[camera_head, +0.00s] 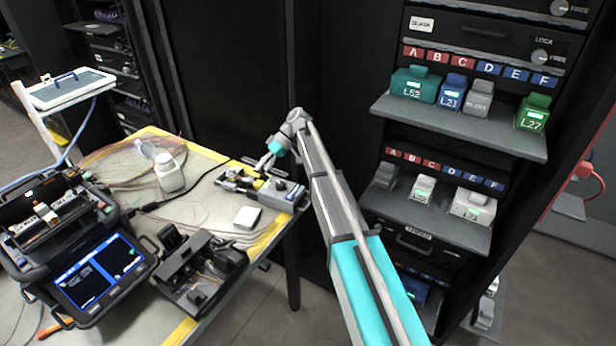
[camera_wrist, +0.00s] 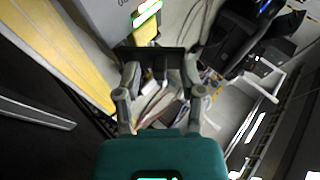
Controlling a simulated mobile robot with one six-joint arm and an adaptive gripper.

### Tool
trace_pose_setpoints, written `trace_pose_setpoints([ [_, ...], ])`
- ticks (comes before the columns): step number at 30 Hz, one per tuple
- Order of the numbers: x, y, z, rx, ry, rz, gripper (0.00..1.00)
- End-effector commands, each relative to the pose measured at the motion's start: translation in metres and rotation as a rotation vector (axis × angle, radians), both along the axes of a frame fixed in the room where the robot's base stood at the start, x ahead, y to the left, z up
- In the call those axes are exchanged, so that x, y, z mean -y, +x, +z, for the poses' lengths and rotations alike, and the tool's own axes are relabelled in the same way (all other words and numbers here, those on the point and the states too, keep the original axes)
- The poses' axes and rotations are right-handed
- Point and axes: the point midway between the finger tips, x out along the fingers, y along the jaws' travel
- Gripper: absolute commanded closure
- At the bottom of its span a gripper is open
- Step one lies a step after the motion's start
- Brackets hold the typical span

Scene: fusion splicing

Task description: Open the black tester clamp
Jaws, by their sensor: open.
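The tester (camera_head: 278,191), a grey box with yellow and black parts, sits at the table's back right edge. In the wrist view its grey body (camera_wrist: 105,18), a lit green display (camera_wrist: 147,14) and a yellow part (camera_wrist: 145,34) show at the top. A black piece (camera_wrist: 150,62), which looks like the black clamp, lies across the space at my fingertips. My gripper (camera_head: 262,164) is just above and behind the tester. In the wrist view my gripper (camera_wrist: 160,72) is open, its fingers spread near the black piece. I cannot tell whether they touch it, or whether the clamp is raised.
A splicer with a blue screen (camera_head: 92,272) and a black open device (camera_head: 200,268) stand at the table's front. A white bottle (camera_head: 170,175) and a small white box (camera_head: 247,217) stand nearer the tester. Loose fibres cover the table's back. A dark rack (camera_head: 480,130) stands right.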

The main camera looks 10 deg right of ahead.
Motion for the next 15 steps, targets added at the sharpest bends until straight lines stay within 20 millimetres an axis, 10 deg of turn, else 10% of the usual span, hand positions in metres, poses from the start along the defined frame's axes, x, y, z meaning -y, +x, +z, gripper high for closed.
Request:
trace_pose_setpoints([
  [15,-0.008,-0.017,0.000,0.283,-0.177,0.001,0.49],
])
